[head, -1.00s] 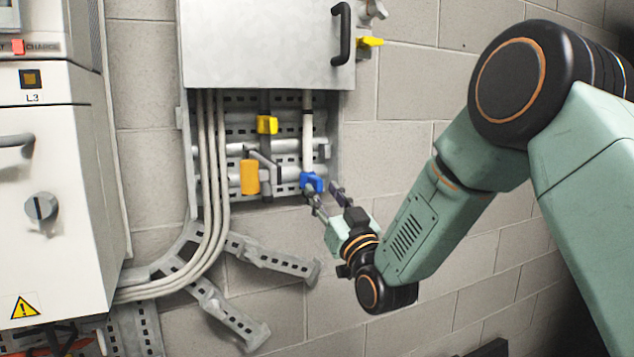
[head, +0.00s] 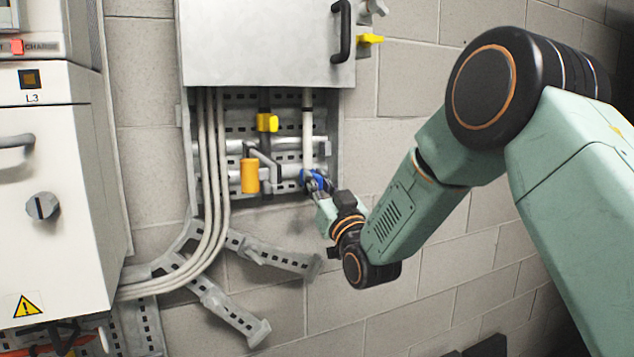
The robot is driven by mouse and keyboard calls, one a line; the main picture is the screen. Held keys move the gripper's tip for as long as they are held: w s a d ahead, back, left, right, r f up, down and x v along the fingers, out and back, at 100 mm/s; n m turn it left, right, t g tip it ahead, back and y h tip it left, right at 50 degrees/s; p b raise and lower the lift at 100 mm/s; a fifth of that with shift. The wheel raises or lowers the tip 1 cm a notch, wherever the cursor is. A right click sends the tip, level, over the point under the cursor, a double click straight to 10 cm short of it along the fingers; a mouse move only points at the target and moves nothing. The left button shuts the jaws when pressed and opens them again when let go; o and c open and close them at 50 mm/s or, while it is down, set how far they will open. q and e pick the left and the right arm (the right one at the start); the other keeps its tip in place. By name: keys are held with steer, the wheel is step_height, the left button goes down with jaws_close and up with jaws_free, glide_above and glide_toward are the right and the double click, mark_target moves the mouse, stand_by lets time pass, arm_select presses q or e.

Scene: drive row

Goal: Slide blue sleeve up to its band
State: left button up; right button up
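The blue sleeve (head: 319,175) sits low on the pale upright pipe (head: 308,134) at the right side of the open wall recess. A small dark band (head: 307,109) shows higher on the pipe, below the grey cover. My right gripper (head: 317,183) reaches up from the lower right, with its fingertips at the blue sleeve and partly covering it. The fingers overlap the sleeve in this view, so I cannot tell whether they are closed on it. My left gripper is not in view.
A yellow handle (head: 267,122) and an orange cylinder (head: 249,176) stand left of the pipe. The grey cover (head: 262,45) with a black handle (head: 341,31) hangs above. Grey conduits (head: 211,190) run down the left side. A white cabinet (head: 55,190) stands at the far left.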

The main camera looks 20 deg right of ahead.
jaws_close()
step_height(320, 180, up, 12)
steer(key=p, duration=0.5)
steer(key=shift+f, duration=0.1)
steer(key=shift+r, duration=0.45)
steer(key=shift+o, duration=1)
jaws_free()
steer(key=shift+r, duration=0.1)
steer(key=o, duration=0.4)
steer(key=shift+f, duration=0.2)
